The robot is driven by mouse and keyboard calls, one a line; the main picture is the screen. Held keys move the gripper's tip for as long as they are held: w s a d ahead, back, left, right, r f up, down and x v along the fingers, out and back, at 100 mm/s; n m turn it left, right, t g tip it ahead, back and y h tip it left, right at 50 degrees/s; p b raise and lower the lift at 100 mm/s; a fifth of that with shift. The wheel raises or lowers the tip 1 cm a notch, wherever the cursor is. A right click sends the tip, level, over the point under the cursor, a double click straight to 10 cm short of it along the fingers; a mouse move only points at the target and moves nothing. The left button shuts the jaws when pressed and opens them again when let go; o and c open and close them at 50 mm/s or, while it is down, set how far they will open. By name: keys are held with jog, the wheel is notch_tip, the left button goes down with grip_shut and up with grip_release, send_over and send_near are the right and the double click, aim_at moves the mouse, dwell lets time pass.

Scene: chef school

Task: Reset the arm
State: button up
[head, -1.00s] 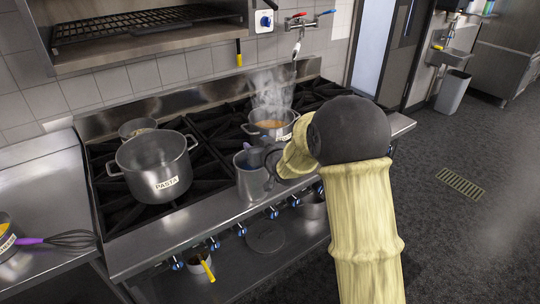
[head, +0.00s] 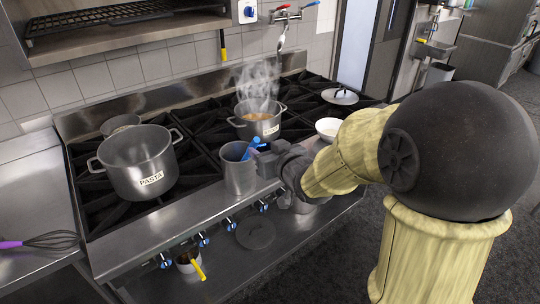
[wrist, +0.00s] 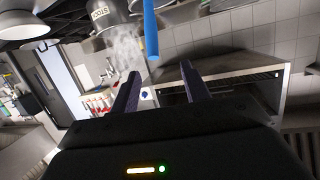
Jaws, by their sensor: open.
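My gripper (head: 266,160) is beside the rim of a tall metal jug (head: 239,176) at the front edge of the stove. The fingers are small and partly unclear in the head view. In the wrist view, the two dark fingers (wrist: 157,78) stand apart with nothing seen clamped between them. A blue utensil (head: 250,148) leans in the jug, its top close to my gripper. A blue rod (wrist: 150,28) hangs at the top of the wrist view, above the gap between the fingers. Whether it touches a finger cannot be told.
A pot labelled PASTA (head: 140,166) stands on the left burners. A steaming pot (head: 257,122) stands behind the jug. A lid (head: 340,96) and a white bowl (head: 327,127) are on the stove's right. A wall shelf (head: 120,22) overhangs the back. Open floor lies at right.

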jog(key=shift+v, duration=0.9)
jog(key=s+d+f+m+g+h, duration=0.2)
jog(key=s+d+f+g+h, duration=0.1)
jog(key=s+d+f+g, duration=0.2)
jog(key=s+d+f+m+g+h, duration=0.2)
jog(key=s+d+f+g, duration=0.4)
jog(key=s, duration=0.7)
notch_tip(320, 180, down, 3)
jog(key=shift+s+d+r+h+p, duration=0.1)
jog(key=shift+s+d+h+p, duration=0.2)
jog(key=shift+s+h+p, duration=0.15)
